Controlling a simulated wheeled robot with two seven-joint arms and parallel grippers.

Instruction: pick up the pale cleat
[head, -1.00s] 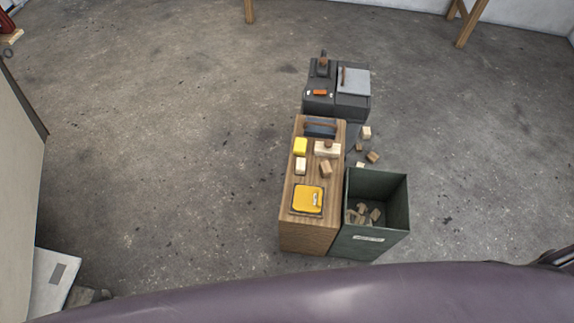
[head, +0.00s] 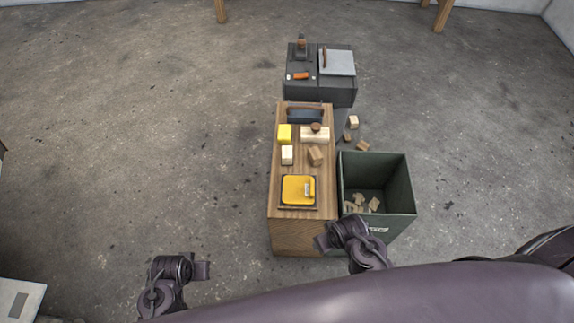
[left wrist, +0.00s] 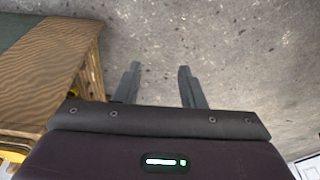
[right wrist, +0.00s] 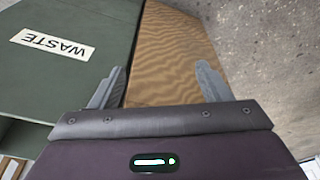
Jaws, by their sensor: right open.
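A small pale block (head: 287,154), which looks like the pale cleat, lies on the wooden bench top (head: 274,190), between a yellow block and a yellow-topped square item. My left gripper (left wrist: 160,78) is open and empty over the bare floor, left of the bench's near end in the head view. My right gripper (right wrist: 160,82) is open and empty, near the bench's near end and the waste bin. Both are well short of the pale block. Neither wrist view shows it.
A yellow block (head: 285,133), a pale piece with a brown knob (head: 315,134), a brown block (head: 315,155) and a yellow-topped item (head: 298,190) share the bench. The green waste bin (head: 400,185) adjoins its right side. A grey cabinet (head: 330,92) stands behind.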

